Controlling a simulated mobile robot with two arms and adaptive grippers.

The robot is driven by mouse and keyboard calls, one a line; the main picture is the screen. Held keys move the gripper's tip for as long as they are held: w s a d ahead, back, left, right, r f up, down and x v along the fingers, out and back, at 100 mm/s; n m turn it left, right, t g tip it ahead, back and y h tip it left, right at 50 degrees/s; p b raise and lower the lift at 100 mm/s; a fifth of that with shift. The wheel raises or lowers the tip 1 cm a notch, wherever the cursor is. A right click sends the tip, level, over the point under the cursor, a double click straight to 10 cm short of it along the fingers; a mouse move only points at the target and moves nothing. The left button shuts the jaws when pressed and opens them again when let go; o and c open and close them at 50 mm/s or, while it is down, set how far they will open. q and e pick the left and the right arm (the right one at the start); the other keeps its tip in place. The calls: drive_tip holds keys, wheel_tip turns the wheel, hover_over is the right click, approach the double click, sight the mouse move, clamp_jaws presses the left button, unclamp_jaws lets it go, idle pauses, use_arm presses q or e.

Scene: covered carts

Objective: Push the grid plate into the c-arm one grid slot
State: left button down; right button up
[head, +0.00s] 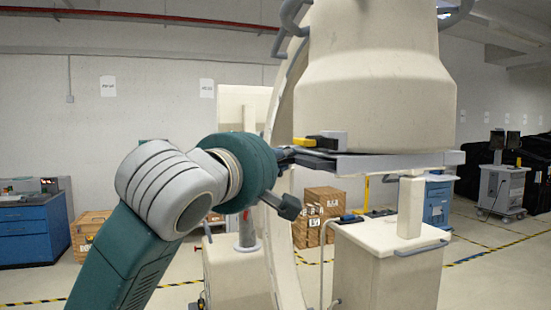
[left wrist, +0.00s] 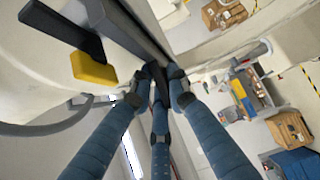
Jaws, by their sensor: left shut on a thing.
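The c-arm (head: 375,85) is a large cream housing with a curved arm behind it. Under it runs a grey slot rail (head: 400,161), also seen in the left wrist view (left wrist: 128,32). The dark, thin grid plate (head: 316,160) lies level at the left end of this slot, its inner part hidden under the housing. My left gripper (head: 287,157) is at the plate's outer end. In the left wrist view its blue fingers (left wrist: 159,80) come together on a dark edge, which seems to be the plate. My right gripper is not in view.
A yellow-and-black piece (head: 305,142) sits just above the plate, close to my fingers. A cream cart (head: 385,265) stands below the slot. Cardboard boxes (head: 318,210) and a blue cabinet (head: 30,235) are farther back. The floor at right is partly free.

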use_arm(q)
drive_tip(key=shift+w+d+r, duration=0.1)
drive_tip(key=shift+w+d, duration=0.05)
drive_tip(key=shift+d, duration=0.45)
drive_tip(key=shift+w+d+r, duration=0.1)
drive_tip(key=shift+d, duration=0.45)
drive_tip(key=c, duration=1.6)
unclamp_jaws()
drive_tip(key=shift+a+f, duration=0.1)
drive_tip(key=shift+f, duration=0.1)
drive_tip(key=shift+s, duration=0.1)
drive_tip(key=shift+s, duration=0.25)
drive_tip(key=shift+a+v, duration=0.15)
drive_tip(key=shift+v, duration=2.65)
drive_tip(key=shift+a+v, duration=0.15)
drive_tip(key=shift+v, duration=2.65)
drive_tip(key=shift+w, duration=0.1)
drive_tip(key=shift+c, duration=0.4)
